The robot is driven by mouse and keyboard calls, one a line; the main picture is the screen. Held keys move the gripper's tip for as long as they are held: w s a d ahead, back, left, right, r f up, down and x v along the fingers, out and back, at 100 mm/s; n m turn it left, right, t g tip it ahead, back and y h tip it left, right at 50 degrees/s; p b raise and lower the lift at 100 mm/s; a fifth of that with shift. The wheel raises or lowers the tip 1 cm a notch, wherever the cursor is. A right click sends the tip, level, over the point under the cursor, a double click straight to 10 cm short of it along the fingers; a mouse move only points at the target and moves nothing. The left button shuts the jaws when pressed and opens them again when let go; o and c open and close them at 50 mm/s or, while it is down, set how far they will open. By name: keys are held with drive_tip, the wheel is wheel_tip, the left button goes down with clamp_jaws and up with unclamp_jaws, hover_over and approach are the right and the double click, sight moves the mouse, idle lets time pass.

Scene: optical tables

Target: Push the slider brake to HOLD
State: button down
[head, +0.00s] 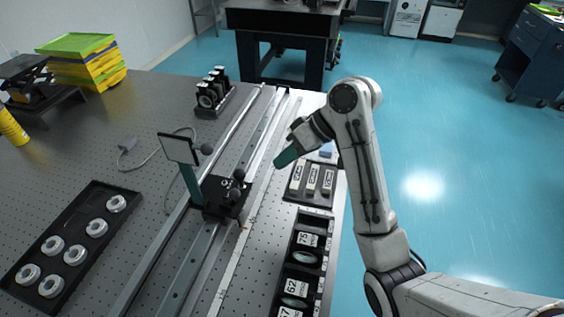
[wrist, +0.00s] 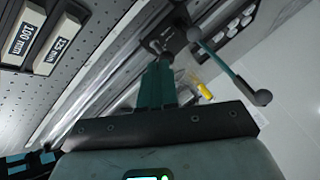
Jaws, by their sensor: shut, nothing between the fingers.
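The black slider (head: 228,210) sits on the long rail in the middle of the table, with dark round knobs (head: 235,195) on its top. I cannot tell which knob works the brake, nor read a HOLD mark. The fingers also fill the middle of the wrist view (wrist: 157,78).
A flat panel (head: 178,148) on a teal post stands at the slider's left. A tray of metal rings (head: 75,215) lies left. Boxes labelled with numbers (head: 308,240) and a labelled block tray (head: 312,180) line the right edge. A cable (head: 150,160) lies behind.

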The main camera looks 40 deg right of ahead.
sight(232, 197)
drive_tip(key=w+a+f+p, duration=0.1)
drive_tip(key=w+a+f, duration=0.2)
drive_tip(key=a+f, duration=0.2)
drive_tip(key=shift+a+f, duration=0.2)
drive_tip(key=shift+a, duration=1.25)
